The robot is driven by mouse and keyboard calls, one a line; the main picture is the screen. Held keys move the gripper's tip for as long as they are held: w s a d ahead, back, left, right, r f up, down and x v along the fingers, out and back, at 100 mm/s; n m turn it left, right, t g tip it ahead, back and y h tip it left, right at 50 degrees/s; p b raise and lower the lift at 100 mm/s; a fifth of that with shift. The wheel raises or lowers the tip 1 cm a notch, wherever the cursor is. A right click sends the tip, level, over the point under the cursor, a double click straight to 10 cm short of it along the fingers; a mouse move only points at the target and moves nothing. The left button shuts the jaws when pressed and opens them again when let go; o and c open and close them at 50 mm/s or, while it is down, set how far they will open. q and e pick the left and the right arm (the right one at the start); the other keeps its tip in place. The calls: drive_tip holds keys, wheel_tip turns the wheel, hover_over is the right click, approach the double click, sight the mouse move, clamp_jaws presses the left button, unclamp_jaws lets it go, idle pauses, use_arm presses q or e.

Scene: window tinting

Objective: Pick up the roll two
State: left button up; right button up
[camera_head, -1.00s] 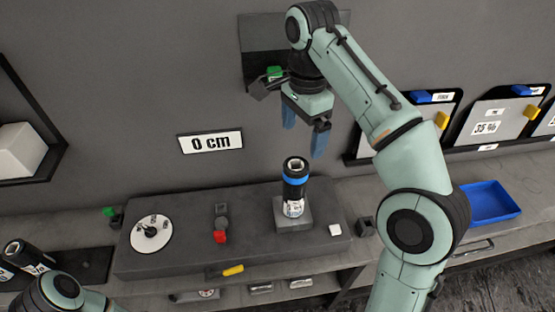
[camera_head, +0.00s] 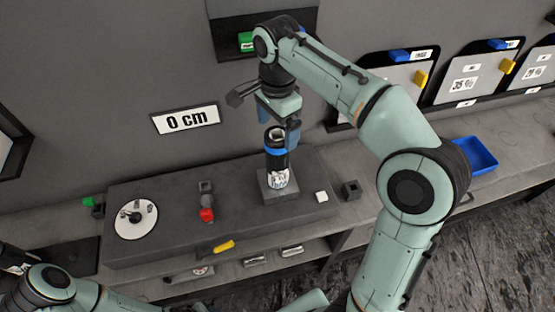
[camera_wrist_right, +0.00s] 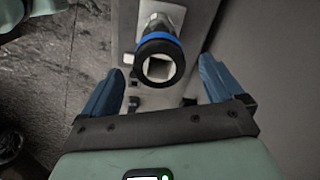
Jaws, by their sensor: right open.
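A black roll with a blue band (camera_head: 275,152) stands upright on a grey square block on the dark work platform (camera_head: 150,255). I cannot read a number on it. My right gripper (camera_head: 278,115) is open, pointing down just above and behind the roll's top. In the right wrist view the roll (camera_wrist_right: 158,60) shows its square hollow end between the two blue fingers of the gripper (camera_wrist_right: 160,88), with a gap on each side. Of my left arm only links show at the bottom left; its gripper is not in view.
A white disc (camera_head: 136,219), a red-tipped part (camera_head: 207,214) and a white cube (camera_head: 321,196) sit on the platform. A yellow piece (camera_head: 224,246) lies at its front edge. A blue tray (camera_head: 474,155) stands right.

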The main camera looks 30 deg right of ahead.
sight(277, 137)
wheel_tip(277, 137, down, 4)
drive_tip(key=shift+s+b, duration=0.1)
drive_tip(key=shift+b, duration=0.2)
drive_tip(key=c, duration=0.4)
drive_tip(key=shift+r, duration=0.1)
clamp_jaws()
